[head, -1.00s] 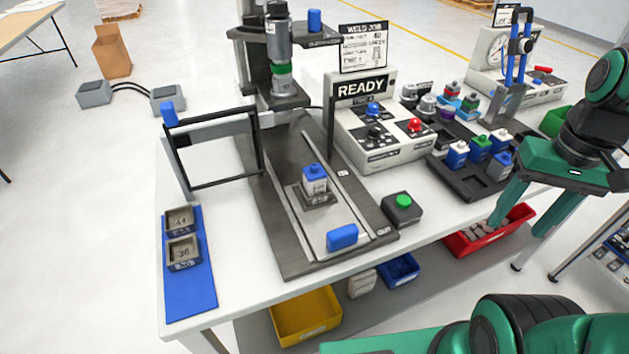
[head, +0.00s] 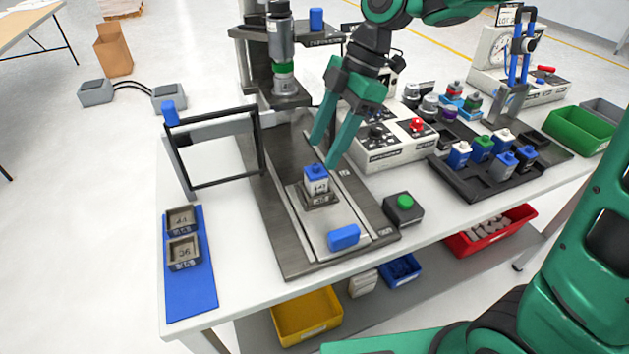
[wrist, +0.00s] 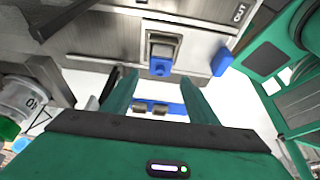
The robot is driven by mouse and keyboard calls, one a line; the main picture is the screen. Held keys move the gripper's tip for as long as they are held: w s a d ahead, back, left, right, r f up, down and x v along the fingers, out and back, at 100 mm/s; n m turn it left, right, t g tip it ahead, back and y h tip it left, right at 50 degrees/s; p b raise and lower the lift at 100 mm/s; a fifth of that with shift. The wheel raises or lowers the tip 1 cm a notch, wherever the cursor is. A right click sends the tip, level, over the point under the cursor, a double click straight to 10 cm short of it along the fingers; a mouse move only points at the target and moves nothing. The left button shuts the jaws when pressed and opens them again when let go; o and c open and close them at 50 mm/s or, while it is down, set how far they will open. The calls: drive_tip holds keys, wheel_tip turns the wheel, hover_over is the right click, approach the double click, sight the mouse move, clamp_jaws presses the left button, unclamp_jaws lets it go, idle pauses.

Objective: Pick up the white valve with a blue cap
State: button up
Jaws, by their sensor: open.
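A white valve with a blue cap (head: 316,182) stands upright in a small grey fixture on the metal slide plate (head: 345,215). In the wrist view its blue cap (wrist: 160,67) shows ahead of the fingers, with the body partly seen behind it. My gripper (head: 326,150) is open and empty, with its fingers pointing down just above and behind the valve, apart from it.
A press column (head: 281,60) stands behind the valve. A black frame (head: 215,185) is at the left and a control box (head: 400,150) at the right. A blue block (head: 343,237) lies on the plate's front, near a green button box (head: 404,208).

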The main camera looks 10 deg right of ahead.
sight(320, 164)
drive_tip(key=shift+d+x, duration=0.15)
drive_tip(key=shift+x, duration=1.7)
drive_tip(key=shift+d+x, duration=0.2)
drive_tip(key=shift+x, duration=1.7)
drive_tip(key=shift+w+f, duration=0.1)
drive_tip(key=c, duration=1.2)
